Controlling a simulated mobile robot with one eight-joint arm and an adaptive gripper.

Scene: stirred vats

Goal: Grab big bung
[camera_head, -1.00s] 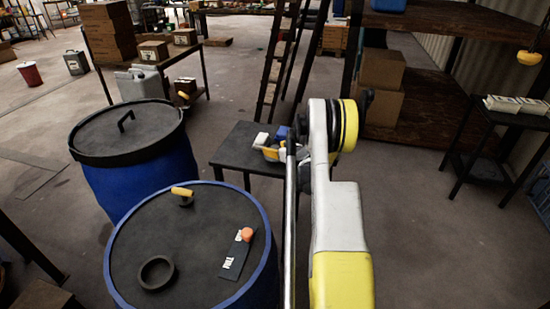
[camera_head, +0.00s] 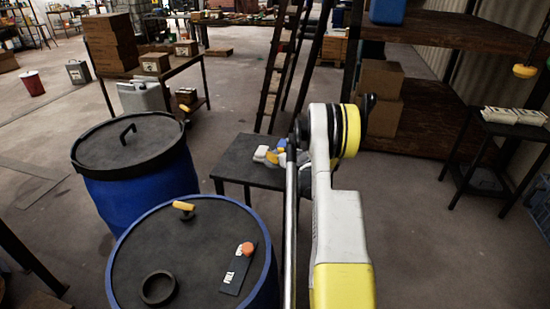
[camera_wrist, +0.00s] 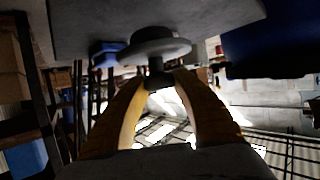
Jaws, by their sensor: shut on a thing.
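The big bung (camera_wrist: 155,46) is a dark grey piece with a wide round flange and a narrower stem, shown in the wrist view. My gripper (camera_wrist: 160,82) has its two yellow fingers shut on the stem. The flange is beyond the fingertips, against the view of the small table's dark top (camera_wrist: 90,22). I cannot tell whether it touches the table. In the head view, my arm hides most of the gripper and the bung by the small black table (camera_head: 238,172).
A white piece (camera_head: 260,154) lies on the small table, and a blue thing (camera_wrist: 103,52) is beside the bung. A blue drum (camera_head: 215,235) has a black ring (camera_head: 158,288), a yellow-handled plug (camera_head: 183,207) and an orange cap (camera_head: 248,248) on its lid. Another lidded drum (camera_head: 140,175) stands behind. Shelving (camera_head: 430,105) stands right.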

